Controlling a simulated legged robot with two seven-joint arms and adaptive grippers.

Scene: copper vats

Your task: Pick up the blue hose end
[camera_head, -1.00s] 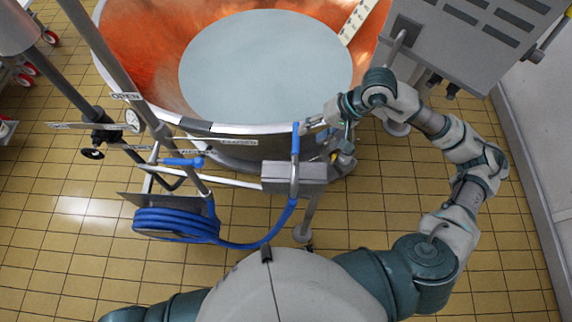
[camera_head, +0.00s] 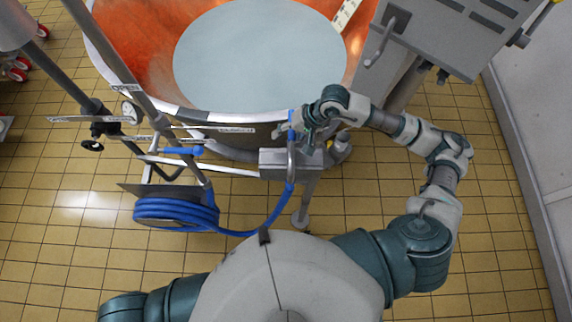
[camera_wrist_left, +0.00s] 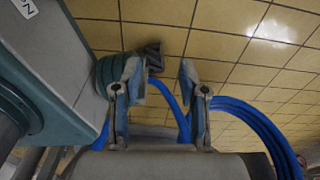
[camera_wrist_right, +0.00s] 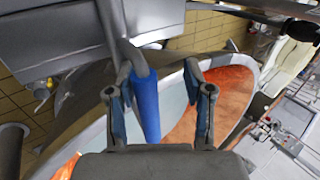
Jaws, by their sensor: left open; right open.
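The blue hose end (camera_head: 291,119) stands upright above a grey metal box (camera_head: 285,162) at the vat's front. My right gripper (camera_head: 287,130) is beside it, partly hidden by my own wrist. In the right wrist view, the blue hose end (camera_wrist_right: 145,105) shows between the open fingers of my right gripper (camera_wrist_right: 160,85), nearer the left finger. I cannot tell whether they touch. My left gripper (camera_wrist_left: 160,80) is open and holds nothing. Blue hose (camera_wrist_left: 245,112) shows beyond its fingers. The head view does not show the left gripper.
A copper vat (camera_head: 140,40) with pale liquid stands ahead. The coiled blue hose (camera_head: 175,213) hangs left of the box. Metal pipes (camera_head: 125,70) and a valve stand at the left. A grey machine (camera_head: 455,38) is at the back right. The tiled floor (camera_head: 370,210) is clear at right.

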